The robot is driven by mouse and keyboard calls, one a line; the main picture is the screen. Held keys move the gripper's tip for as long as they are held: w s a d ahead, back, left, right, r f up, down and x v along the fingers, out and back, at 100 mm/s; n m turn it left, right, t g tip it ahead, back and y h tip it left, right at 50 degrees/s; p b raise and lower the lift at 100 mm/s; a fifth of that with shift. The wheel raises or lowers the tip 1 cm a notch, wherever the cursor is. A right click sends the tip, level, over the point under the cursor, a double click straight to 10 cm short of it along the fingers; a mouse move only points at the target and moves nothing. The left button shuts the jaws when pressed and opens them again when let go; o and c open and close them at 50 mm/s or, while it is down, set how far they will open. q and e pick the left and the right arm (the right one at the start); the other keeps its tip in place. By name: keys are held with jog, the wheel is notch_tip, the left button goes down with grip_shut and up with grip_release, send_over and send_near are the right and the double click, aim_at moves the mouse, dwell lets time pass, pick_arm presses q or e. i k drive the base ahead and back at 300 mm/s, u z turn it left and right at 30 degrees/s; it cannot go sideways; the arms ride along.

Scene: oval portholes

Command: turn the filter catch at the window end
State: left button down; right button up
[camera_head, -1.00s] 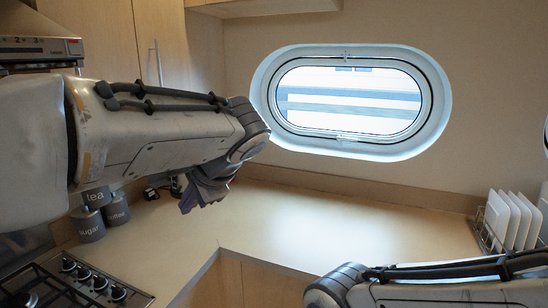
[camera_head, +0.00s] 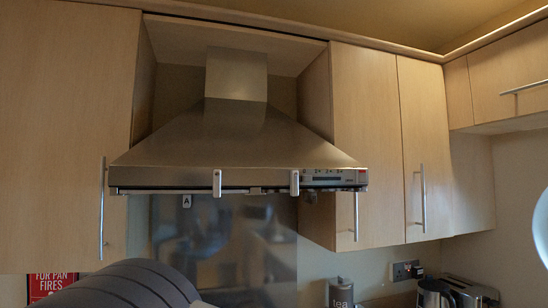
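The steel cooker hood (camera_head: 240,145) hangs between wood cupboards in the middle of the view. Two pale upright catches show on its front lower edge: a left one (camera_head: 217,183) and a right one (camera_head: 294,183). The right one is nearer the window (camera_head: 542,228), whose rim just shows at the right edge. Both catches look vertical. The filter under the hood is hardly visible from this angle. A curved grey part of my arm is at the bottom left. Neither gripper is in view.
A small tag marked A (camera_head: 186,201) hangs below the hood's left part. A control strip (camera_head: 328,177) is at the hood's right end. Cupboard doors with long handles (camera_head: 422,198) flank it. A tea canister (camera_head: 341,294), kettle (camera_head: 433,292) and toaster (camera_head: 468,291) stand lower right.

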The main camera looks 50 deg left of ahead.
aim_at(293, 174)
jog(key=u, duration=1.7)
